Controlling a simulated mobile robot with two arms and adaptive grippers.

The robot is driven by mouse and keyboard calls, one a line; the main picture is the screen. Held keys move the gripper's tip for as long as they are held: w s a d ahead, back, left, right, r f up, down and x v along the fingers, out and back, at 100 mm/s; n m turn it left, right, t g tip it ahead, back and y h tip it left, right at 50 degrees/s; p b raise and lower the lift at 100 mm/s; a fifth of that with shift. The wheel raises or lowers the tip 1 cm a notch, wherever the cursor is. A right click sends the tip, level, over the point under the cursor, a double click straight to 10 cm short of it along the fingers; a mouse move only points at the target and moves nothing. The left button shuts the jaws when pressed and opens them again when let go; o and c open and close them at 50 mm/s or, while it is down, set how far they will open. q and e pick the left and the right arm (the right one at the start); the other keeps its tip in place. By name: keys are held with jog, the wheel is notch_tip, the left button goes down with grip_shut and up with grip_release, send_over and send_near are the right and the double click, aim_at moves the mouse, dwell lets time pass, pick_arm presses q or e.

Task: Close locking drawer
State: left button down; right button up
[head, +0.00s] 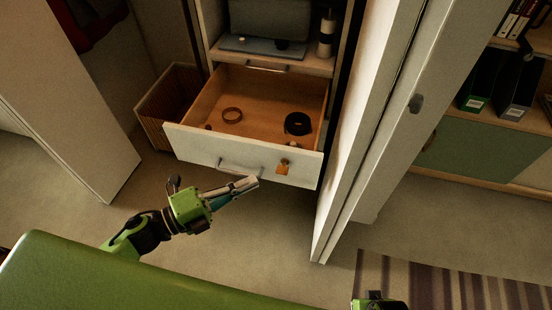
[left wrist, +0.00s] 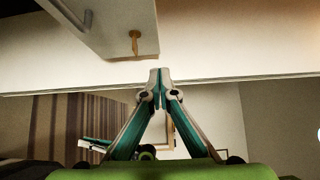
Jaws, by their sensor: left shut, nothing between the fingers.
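The drawer (head: 190,142) stands pulled out of the cabinet, with a white front, wooden inside and metal bar handle (head: 240,171). A key with an orange tag (head: 283,168) sits in the lock at the right of its front. My left gripper (head: 256,182) is shut and empty, just in front of and below the drawer front, near the handle and key. In the left wrist view its fingertips (left wrist: 160,73) meet below the drawer front (left wrist: 115,30) and key (left wrist: 135,42). A green and black part of mine, perhaps the right gripper, shows at the bottom edge; its fingers are unclear.
The drawer holds a brown ring (head: 232,115), a black coil (head: 298,124) and small items. A wicker basket (head: 165,108) stands left of it. A white door panel (head: 365,130) stands close on the right. Bare carpet (head: 285,225) lies in front.

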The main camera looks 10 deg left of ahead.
aim_at(291, 152)
pick_arm(q)
jog(key=x, duration=0.3)
jog(key=w+a+x, duration=0.1)
jog(key=x, duration=0.5)
jog(key=shift+w+a, duration=0.2)
jog(key=shift+w, duration=0.75)
pick_arm(e)
jog(key=shift+w+r, duration=0.15)
jog(key=shift+r, duration=0.1)
jog(key=shift+w+r, duration=0.1)
pick_arm(q)
jog(key=shift+w, duration=0.1)
